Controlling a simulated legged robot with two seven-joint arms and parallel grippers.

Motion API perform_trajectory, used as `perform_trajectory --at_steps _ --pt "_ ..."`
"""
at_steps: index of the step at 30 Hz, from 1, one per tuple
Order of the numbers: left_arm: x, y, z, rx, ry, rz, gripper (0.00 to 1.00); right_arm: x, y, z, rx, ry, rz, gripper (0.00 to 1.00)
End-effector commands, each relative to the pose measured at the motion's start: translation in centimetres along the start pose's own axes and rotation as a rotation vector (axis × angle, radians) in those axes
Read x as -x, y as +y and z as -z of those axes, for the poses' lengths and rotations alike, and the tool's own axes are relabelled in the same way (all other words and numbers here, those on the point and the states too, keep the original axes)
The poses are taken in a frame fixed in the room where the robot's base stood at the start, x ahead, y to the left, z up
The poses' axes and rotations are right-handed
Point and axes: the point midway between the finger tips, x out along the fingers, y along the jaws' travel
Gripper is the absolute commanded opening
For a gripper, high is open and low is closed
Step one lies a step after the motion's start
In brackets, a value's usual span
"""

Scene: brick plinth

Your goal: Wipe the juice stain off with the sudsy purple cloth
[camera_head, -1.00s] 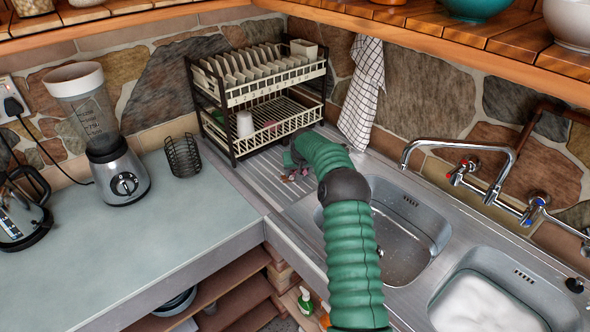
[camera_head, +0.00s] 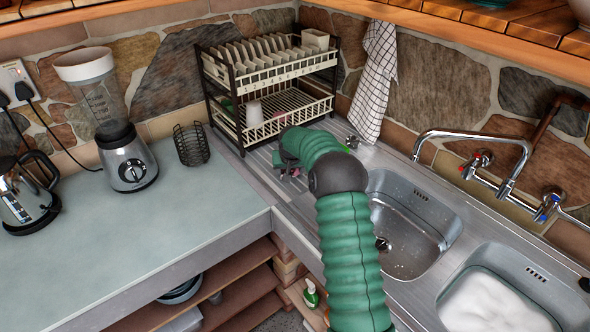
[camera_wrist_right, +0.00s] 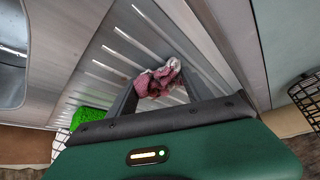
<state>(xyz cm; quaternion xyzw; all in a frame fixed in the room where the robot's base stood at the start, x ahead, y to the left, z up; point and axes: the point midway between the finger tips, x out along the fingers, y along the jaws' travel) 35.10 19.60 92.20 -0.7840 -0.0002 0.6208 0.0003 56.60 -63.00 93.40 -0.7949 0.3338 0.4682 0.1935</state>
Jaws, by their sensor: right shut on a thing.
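The purple cloth (camera_wrist_right: 158,80) is crumpled, with whitish suds on it, and is held between the fingers of my right gripper (camera_wrist_right: 155,95) in the right wrist view. It lies at or just above the ribbed metal draining board (camera_wrist_right: 125,45); I cannot tell if it touches. In the head view my right gripper (camera_head: 284,160) is over the draining board (camera_head: 272,185), in front of the dish rack, and only a bit of the cloth (camera_head: 297,172) shows. I cannot make out the juice stain in either view. My left gripper is out of view.
The dish rack (camera_head: 240,133) stands close behind my right gripper. A green object (camera_wrist_right: 87,117) lies on the metal nearby. Two sink basins (camera_head: 412,222) are to the right, one with suds (camera_head: 490,305). A wire holder (camera_head: 191,145) and blender (camera_head: 128,165) stand on the left counter.

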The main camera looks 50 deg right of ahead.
Motion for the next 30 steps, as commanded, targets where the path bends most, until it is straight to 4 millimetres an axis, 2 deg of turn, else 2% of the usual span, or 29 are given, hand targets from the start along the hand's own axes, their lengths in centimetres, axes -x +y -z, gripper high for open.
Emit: perform_trajectory --at_steps 6,10,18,26,30 --pt "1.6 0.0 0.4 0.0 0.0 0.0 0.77 -0.6 -1.0 1.2 0.002 -0.005 0.003 0.16" --pt "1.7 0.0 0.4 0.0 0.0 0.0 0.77 -0.8 -1.1 1.6 0.001 -0.002 0.002 0.16" --pt "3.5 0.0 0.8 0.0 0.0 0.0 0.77 -1.1 1.3 3.0 -0.002 0.0 0.0 0.16" --pt "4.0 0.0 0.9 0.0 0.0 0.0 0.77 -1.6 2.4 3.5 -0.001 0.001 0.001 0.16" --pt "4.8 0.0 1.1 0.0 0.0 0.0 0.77 -1.9 3.6 4.2 -0.002 0.001 -0.001 0.16"
